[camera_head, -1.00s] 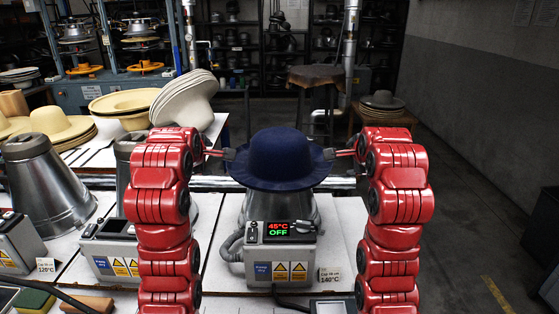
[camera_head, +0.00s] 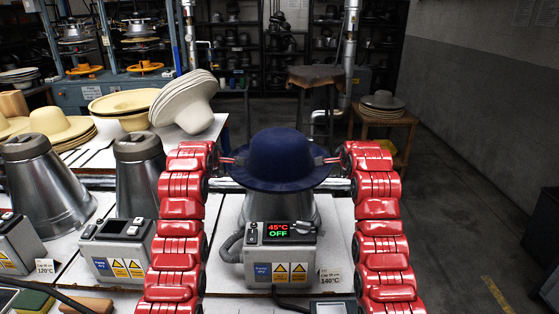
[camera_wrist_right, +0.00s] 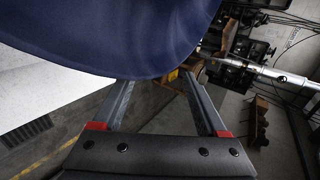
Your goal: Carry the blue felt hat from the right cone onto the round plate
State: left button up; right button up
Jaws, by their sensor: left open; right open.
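The blue felt hat (camera_head: 281,155) sits brim down on top of the right cone (camera_head: 308,207), level, its brim hiding the cone's top. My left gripper (camera_head: 234,161) is open at the left side of the hat, at brim height. My right gripper (camera_head: 328,161) is open at the right side, mirroring it. I cannot pick out the round plate with certainty.
A control box (camera_head: 280,257) reading 45°C OFF stands before the right cone. Two bare metal cones, (camera_head: 48,190) and a smaller one (camera_head: 140,180), stand to the left. Pale hats (camera_head: 185,100) are stacked behind.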

pick_arm(q)
jog(key=shift+d, duration=0.75)
pick_arm(e)
jog(key=shift+a, duration=0.75)
pick_arm(q)
jog(key=shift+w, duration=0.1)
pick_arm(e)
jog(key=shift+w, duration=0.1)
